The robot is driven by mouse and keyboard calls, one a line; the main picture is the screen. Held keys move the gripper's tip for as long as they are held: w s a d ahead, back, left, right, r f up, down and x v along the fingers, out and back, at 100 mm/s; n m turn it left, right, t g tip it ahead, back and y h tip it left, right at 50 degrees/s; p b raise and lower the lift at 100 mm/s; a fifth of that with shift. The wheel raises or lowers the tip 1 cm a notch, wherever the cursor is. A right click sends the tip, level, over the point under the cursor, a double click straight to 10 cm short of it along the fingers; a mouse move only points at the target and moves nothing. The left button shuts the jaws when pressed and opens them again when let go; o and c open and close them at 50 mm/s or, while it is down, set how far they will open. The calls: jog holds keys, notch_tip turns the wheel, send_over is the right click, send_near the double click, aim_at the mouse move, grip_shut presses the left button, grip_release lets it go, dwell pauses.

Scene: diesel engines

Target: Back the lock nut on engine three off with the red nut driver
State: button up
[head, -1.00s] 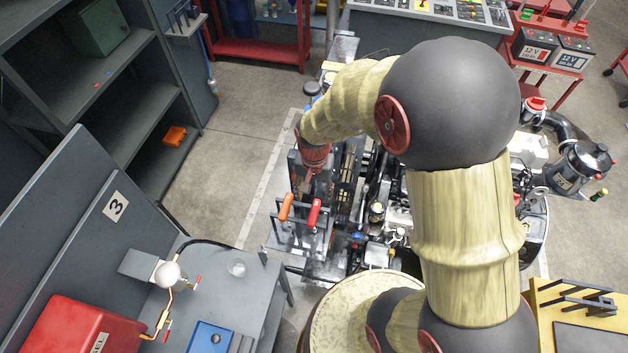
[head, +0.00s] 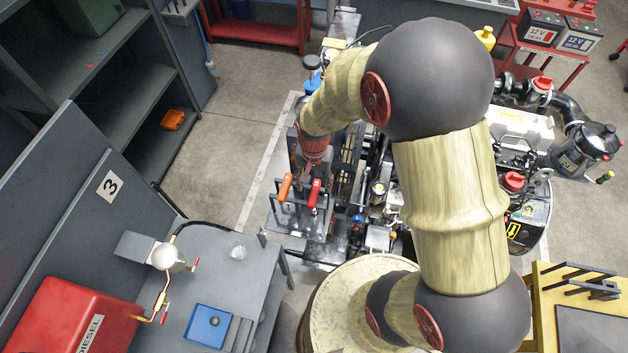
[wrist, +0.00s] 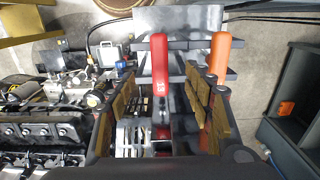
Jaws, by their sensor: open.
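The red nut driver (head: 315,193) hangs upright in a grey rack (head: 295,222), left of the engine. In the wrist view its red handle (wrist: 159,75), marked 13, shows between my fingers, with no finger seen touching it. An orange-handled driver (head: 286,187) stands beside it; in the wrist view its orange handle (wrist: 221,52) is near my right finger. My gripper (wrist: 168,100) is open and empty, above and behind the handles in the head view. The engine (head: 380,190) is partly covered by my arm. I cannot make out the lock nut.
A dark filter canister (head: 590,150) sits at right. Floor between shelves and engine is clear.

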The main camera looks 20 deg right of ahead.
aim_at(314, 192)
jog(key=shift+f+b, duration=1.65)
jog(key=shift+f, duration=0.85)
jog(key=shift+c, duration=0.3)
grip_shut()
jog(key=shift+r, duration=0.1)
notch_tip(314, 192, up, 16)
jog(key=p, duration=1)
